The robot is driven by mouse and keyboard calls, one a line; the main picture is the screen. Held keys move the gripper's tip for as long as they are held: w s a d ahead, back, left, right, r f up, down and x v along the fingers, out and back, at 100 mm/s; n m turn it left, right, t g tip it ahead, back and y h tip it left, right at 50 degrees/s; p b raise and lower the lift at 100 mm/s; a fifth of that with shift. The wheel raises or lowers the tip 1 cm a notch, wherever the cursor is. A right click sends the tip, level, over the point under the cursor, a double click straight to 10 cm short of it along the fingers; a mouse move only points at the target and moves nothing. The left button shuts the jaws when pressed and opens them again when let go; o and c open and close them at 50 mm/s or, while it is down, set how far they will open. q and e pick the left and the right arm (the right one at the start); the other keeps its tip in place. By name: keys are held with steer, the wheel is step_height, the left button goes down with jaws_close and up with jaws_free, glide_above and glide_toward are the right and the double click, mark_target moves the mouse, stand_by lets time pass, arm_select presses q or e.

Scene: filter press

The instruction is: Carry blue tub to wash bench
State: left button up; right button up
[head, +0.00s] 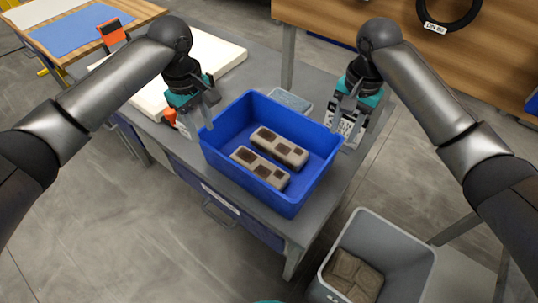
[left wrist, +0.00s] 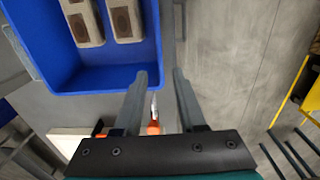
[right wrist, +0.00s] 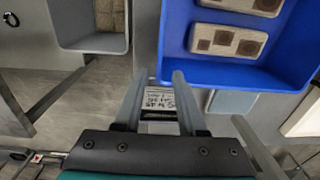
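The blue tub (head: 270,190) stands upright on a grey bench and holds two beige blocks with dark brown patches (head: 279,147) (head: 260,168). My left gripper (head: 208,108) is open and empty at the tub's left rim. In the left wrist view, the tub's side wall (left wrist: 151,30) lines up between the spread fingertips (left wrist: 160,72). My right gripper (head: 341,112) is open at the tub's right rim. In the right wrist view, the tub (right wrist: 230,70) edge lies between its spread fingertips (right wrist: 157,75). I cannot tell whether either gripper touches the tub.
A grey bin (head: 405,250) with brown pieces stands low at the front right. A white slab (head: 215,55) lies behind left on the bench. A labelled card (head: 350,128) and a pale lidded box (head: 290,100) sit beside the tub. A wooden table (head: 480,65) stands behind right.

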arm_select(q)
glide_toward(215, 167)
step_height(215, 167, down, 5)
steer(key=shift+w+f, duration=0.1)
steer(key=shift+w, duration=0.05)
arm_select(e)
glide_toward(330, 167)
steer(key=f, duration=0.5)
steer(key=shift+s+a+f, duration=0.1)
steer(key=shift+a+f, duration=0.05)
steer(key=shift+a, duration=0.2)
arm_select(q)
steer(key=shift+d, duration=0.1)
jaws_close()
arm_select(e)
jaws_close()
arm_select(q)
steer(key=shift+w, duration=0.1)
